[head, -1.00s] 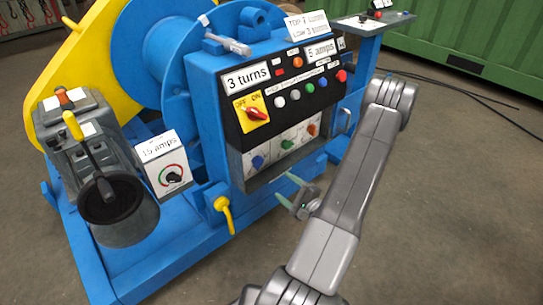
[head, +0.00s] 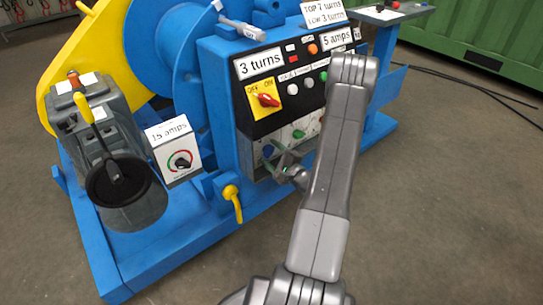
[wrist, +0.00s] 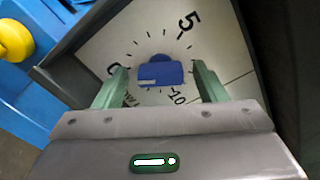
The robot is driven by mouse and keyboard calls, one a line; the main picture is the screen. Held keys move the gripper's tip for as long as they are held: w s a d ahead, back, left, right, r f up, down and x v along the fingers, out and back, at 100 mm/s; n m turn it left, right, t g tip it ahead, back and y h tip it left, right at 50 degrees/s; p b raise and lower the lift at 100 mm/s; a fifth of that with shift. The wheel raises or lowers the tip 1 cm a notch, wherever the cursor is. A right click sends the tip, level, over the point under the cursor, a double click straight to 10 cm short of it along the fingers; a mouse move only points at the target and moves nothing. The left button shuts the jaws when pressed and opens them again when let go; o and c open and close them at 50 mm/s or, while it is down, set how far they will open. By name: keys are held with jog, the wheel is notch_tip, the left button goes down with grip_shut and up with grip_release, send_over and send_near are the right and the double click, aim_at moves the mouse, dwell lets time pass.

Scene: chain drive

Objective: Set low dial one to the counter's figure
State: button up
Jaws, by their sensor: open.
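In the wrist view a blue knob (wrist: 160,73) sits on a white dial face (wrist: 120,42) with tick marks and figures including 5 and 10. It is low dial one, at the left of the recessed lower panel. My gripper (wrist: 159,68) is open, its green fingers on either side of the knob; contact cannot be told. In the head view my gripper (head: 276,161) is at the lower panel's left end, partly covering it. A "3 turns" sign (head: 258,64) is on the black panel. The upper sign (head: 323,13) reads "TOP 7 turns, LOW 3 turns".
A green knob (head: 298,134) is right of the blue one. A red switch (head: 268,100) on a yellow plate and several buttons sit above. A "15 amps" box (head: 174,152) and a yellow handle (head: 232,197) stand to the left. Dark recess walls flank the dial.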

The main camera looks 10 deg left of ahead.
jog(key=shift+w+a, duration=0.15)
jog(key=shift+a, duration=0.05)
jog(key=c, duration=1)
